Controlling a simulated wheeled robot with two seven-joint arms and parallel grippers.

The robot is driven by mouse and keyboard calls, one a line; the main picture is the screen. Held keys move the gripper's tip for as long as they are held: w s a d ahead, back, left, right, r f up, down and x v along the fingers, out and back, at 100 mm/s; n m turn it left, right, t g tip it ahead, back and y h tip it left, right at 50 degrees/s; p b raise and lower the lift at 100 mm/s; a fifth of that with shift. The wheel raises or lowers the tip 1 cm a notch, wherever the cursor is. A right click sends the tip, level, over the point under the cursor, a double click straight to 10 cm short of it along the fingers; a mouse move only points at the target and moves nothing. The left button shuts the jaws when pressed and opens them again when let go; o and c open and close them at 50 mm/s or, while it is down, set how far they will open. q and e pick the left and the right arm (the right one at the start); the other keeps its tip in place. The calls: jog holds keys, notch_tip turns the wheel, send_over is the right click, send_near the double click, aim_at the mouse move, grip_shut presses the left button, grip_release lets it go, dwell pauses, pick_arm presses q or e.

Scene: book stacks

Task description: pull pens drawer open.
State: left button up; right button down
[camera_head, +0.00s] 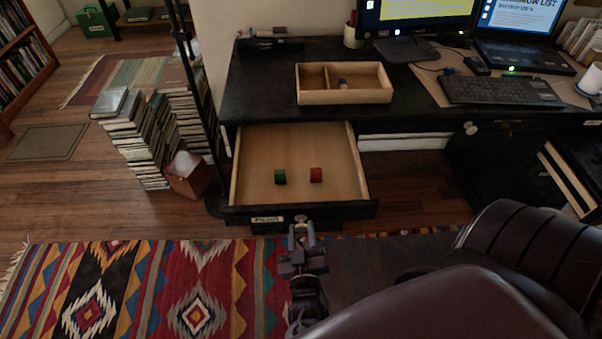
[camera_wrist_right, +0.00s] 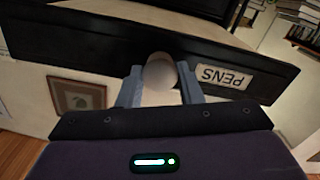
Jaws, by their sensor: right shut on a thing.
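The pens drawer (camera_head: 252,196) is pulled out from under the black desk, and its wooden inside shows. My right gripper (camera_head: 301,228) is at the middle of the drawer's black front. In the right wrist view my right gripper (camera_wrist_right: 161,90) has its two fingers on either side of the round pale knob (camera_wrist_right: 160,74), shut on it. The PENS label (camera_wrist_right: 222,77) is beside the knob and appears upside down there. My left gripper is not in view.
A wooden tray (camera_head: 344,97) with compartments sits on the black desk (camera_head: 262,70). A dark chair (camera_head: 520,262) fills the lower right. Book stacks (camera_head: 140,139) and a brown box (camera_head: 187,178) stand left of the desk. A patterned rug (camera_head: 150,285) covers the floor in front.

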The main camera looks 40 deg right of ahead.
jog(key=shift+s+a, duration=0.35)
jog(key=shift+s, duration=0.2)
jog(key=c, duration=1)
grip_release()
